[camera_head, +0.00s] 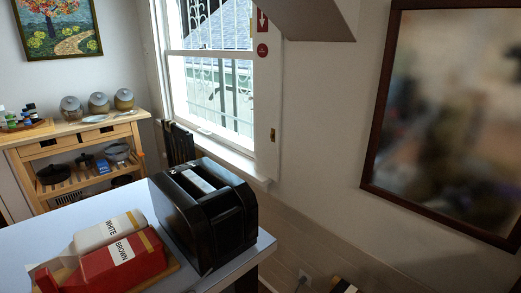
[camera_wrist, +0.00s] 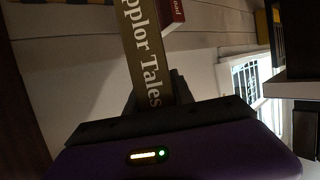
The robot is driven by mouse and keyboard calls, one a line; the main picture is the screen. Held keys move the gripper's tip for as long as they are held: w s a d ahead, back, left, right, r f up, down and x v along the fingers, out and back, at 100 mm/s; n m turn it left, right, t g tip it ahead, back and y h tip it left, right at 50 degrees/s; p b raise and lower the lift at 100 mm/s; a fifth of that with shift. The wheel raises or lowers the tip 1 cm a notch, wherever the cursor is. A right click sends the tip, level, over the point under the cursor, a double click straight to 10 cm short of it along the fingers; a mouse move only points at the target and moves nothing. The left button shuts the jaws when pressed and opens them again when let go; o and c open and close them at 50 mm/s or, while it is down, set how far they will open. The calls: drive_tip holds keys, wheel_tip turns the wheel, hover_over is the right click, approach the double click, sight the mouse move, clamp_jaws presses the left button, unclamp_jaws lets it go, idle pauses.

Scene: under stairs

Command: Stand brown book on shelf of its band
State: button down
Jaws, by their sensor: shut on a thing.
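In the wrist view, a brown book (camera_wrist: 147,50) with pale lettering ending in "pplor Tales" runs up from my gripper (camera_wrist: 155,98). My gripper is shut on this book near the end of the lettering. The far end of the book runs out of the top of the picture. Neither my gripper nor the held book shows in the head view. I cannot tell for sure which surface in view is the shelf of the book's band.
The head view shows a table (camera_head: 225,277) with a black toaster (camera_head: 208,215), a red "BROWN" pack (camera_head: 100,268) and a "WHITE" pack (camera_head: 92,236).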

drive_tip(key=s+a+f+n+y, duration=0.3)
drive_tip(key=s+a+f+y, duration=0.1)
drive_tip(key=s+a+f, duration=0.2)
drive_tip(key=shift+s+a+f+t, duration=0.35)
drive_tip(key=shift+a+f, duration=0.5)
drive_tip(key=shift+a, duration=0.35)
